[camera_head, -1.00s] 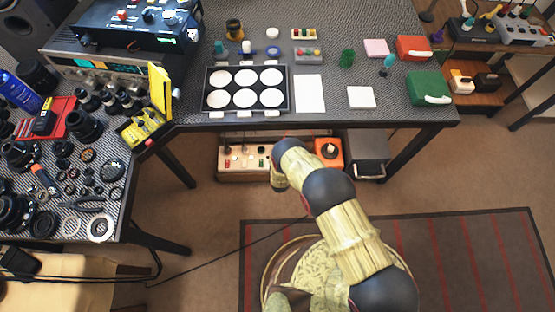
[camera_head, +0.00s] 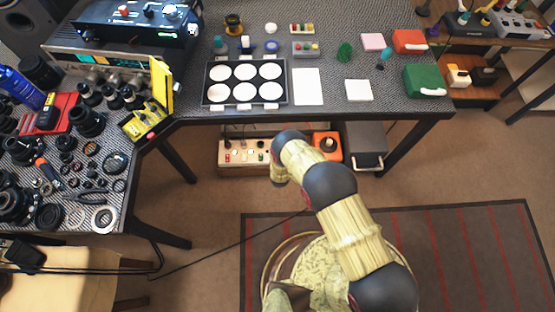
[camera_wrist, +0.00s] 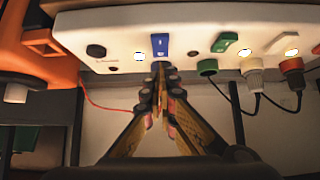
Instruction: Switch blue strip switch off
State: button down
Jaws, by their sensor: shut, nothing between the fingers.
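The cream power strip box (camera_wrist: 190,35) fills the top of the wrist view. It carries a blue switch (camera_wrist: 160,43) with a bright lamp (camera_wrist: 139,56) beside it. My gripper (camera_wrist: 160,72) is shut and empty. Its fingertips are right at the lower edge of the blue switch in the picture; I cannot tell whether they touch it. A green switch (camera_wrist: 224,42) with a lit lamp is to the right. In the head view the strip (camera_head: 240,152) stands below the table, and my arm hides the gripper and the blue switch.
An orange box (camera_head: 328,146) stands right of the strip and shows at the left in the wrist view (camera_wrist: 40,60). Green, white and red plugs with cables hang at the strip's right. A grey box (camera_head: 365,145) is further right. The table (camera_head: 390,125) edge overhangs the strip.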

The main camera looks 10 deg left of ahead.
jog(key=p+v, duration=0.4)
jog(key=v, duration=0.6)
jog(key=shift+s+r, duration=0.2)
jog(key=shift+s, duration=0.1)
jog(key=shift+d, duration=0.1)
